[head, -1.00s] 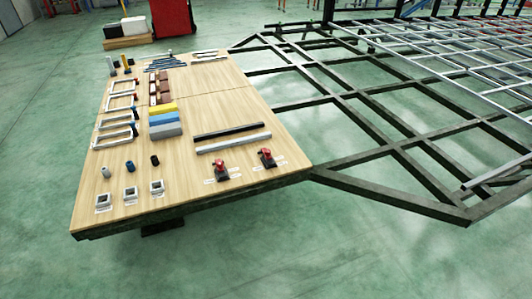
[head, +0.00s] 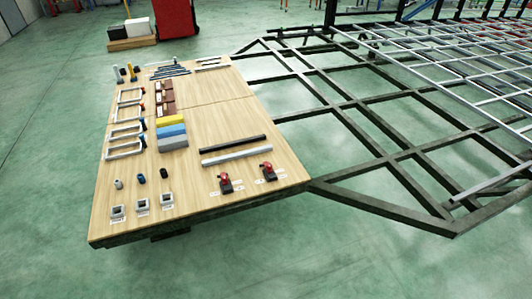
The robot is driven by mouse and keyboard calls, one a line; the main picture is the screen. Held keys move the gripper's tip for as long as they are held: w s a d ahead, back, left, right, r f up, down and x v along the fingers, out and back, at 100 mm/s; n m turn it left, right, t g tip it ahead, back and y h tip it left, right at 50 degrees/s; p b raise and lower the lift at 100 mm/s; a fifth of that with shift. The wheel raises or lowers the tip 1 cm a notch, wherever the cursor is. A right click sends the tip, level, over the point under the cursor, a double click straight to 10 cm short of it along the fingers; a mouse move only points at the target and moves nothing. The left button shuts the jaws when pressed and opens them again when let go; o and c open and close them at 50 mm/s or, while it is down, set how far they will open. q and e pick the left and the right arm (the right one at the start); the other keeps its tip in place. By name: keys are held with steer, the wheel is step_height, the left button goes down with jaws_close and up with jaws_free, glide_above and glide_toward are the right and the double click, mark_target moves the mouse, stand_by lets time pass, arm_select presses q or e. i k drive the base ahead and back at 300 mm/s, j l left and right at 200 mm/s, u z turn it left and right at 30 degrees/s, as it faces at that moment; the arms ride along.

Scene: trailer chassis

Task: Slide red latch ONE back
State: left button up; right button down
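Two red latches on dark bases sit near the front right edge of the wooden table (head: 210,120). One is the left red latch (head: 225,183), and the other is the right red latch (head: 268,171), nearer the table's corner. Small pale labels lie beside them, too small to read, so I cannot tell which is ONE. Neither of my grippers is in view, and nothing touches the latches.
A black bar (head: 233,144) and a silver bar (head: 237,155) lie behind the latches. Blue and grey blocks (head: 172,138), clamp-like frames and small square sockets fill the table's left side. A dark trailer chassis frame (head: 385,140) adjoins on the right. Green floor in front is clear.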

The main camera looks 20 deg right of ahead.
mark_target(268, 166)
steer(key=i+z, duration=0.15)
steer(key=i, duration=0.35)
steer(key=i+j+z, duration=0.15)
steer(key=i, duration=0.35)
steer(key=i+j+z, duration=0.2)
steer(key=i, duration=0.3)
steer(key=i+j+z, duration=0.15)
steer(key=i+j, duration=0.15)
steer(key=i, duration=0.2)
